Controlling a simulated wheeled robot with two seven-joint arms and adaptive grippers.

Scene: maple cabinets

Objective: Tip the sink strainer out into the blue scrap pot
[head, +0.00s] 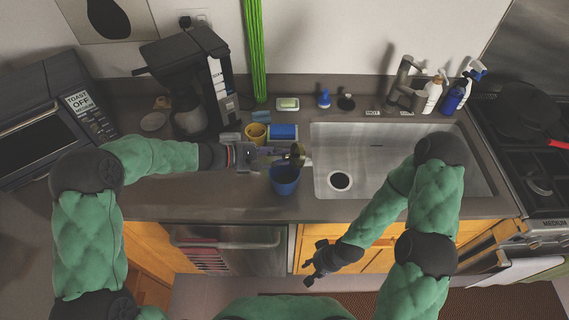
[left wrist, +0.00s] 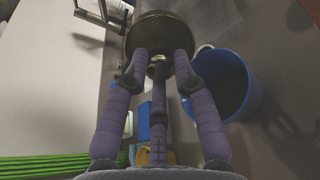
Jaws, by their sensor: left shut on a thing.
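My left gripper (head: 280,153) is shut on the sink strainer (head: 297,151), a small round dark metal piece. In the left wrist view the fingers close around the middle of the strainer (left wrist: 160,32), which looks like a dark mesh disc with a metal rim. In the head view it appears tipped on its side. The blue scrap pot (head: 285,182) stands on the counter left of the sink, just below the strainer in the picture. It also shows in the left wrist view (left wrist: 250,92), beside the fingers. The strainer's contents cannot be made out. My right gripper (head: 315,262) is open and empty, low in front of the cabinets.
A yellow cup (head: 256,133) and a blue sponge-like item (head: 283,131) stand behind my left gripper. A coffee maker (head: 190,80) is at left, spray bottles (head: 455,95) at back right.

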